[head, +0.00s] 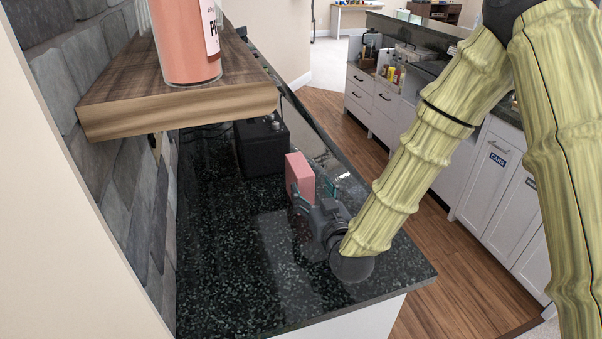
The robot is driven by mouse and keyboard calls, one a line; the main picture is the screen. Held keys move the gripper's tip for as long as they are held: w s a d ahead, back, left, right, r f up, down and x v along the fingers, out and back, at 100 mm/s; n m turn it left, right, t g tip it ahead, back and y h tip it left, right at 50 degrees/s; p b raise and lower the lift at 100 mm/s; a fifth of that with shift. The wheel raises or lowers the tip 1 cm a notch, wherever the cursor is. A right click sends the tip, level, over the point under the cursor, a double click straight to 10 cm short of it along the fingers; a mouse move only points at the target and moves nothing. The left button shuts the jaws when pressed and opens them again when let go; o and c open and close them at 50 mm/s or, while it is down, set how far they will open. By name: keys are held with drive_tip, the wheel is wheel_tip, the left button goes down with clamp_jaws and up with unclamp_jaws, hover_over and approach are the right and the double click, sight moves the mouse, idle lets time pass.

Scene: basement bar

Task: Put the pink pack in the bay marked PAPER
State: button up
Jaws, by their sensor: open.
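The pink pack (298,174) stands upright on the dark speckled counter (235,270). My gripper (305,194) is open and low over the counter, right at the pack's near side. One grey finger overlaps the pack's lower part in the view. I cannot tell whether the fingers touch the pack or are on both its sides. No bay with a readable PAPER label shows. A white cabinet front (489,178) at the right bears a CANS label (499,160). A second label (530,183) beside it is partly hidden by my arm.
A black box-shaped appliance (262,150) stands behind the pack. A wooden shelf (180,105) with a pink bottle (186,45) overhangs the counter's left. A clear bluish object (325,187) is close to the gripper's right. The wooden floor (400,165) between the counters is clear.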

sight(299, 168)
drive_tip(key=shift+w+a+r+p, duration=0.35)
drive_tip(key=shift+w+r, duration=0.05)
drive_tip(key=shift+w, duration=0.3)
drive_tip(key=shift+w+a+r, duration=0.1)
drive_tip(key=shift+w+r, duration=0.05)
drive_tip(key=shift+r, duration=0.1)
drive_tip(key=shift+r+p, duration=0.3)
drive_tip(key=shift+r, duration=0.25)
drive_tip(key=p+x, duration=0.1)
drive_tip(key=x, duration=0.1)
drive_tip(key=f+x, duration=0.1)
drive_tip(key=x, duration=0.2)
drive_tip(key=shift+p, duration=0.4)
drive_tip(key=shift+w+a+r+p, duration=0.2)
drive_tip(key=shift+w+a+p, duration=0.1)
drive_tip(key=shift+w, duration=0.15)
drive_tip(key=shift+w+a+f, duration=0.15)
drive_tip(key=shift+w+f, duration=0.3)
drive_tip(key=shift+w, duration=0.25)
drive_tip(key=shift+s+r, duration=0.25)
drive_tip(key=shift+c, duration=1)
drive_tip(key=c, duration=1)
drive_tip(key=shift+c, duration=0.5)
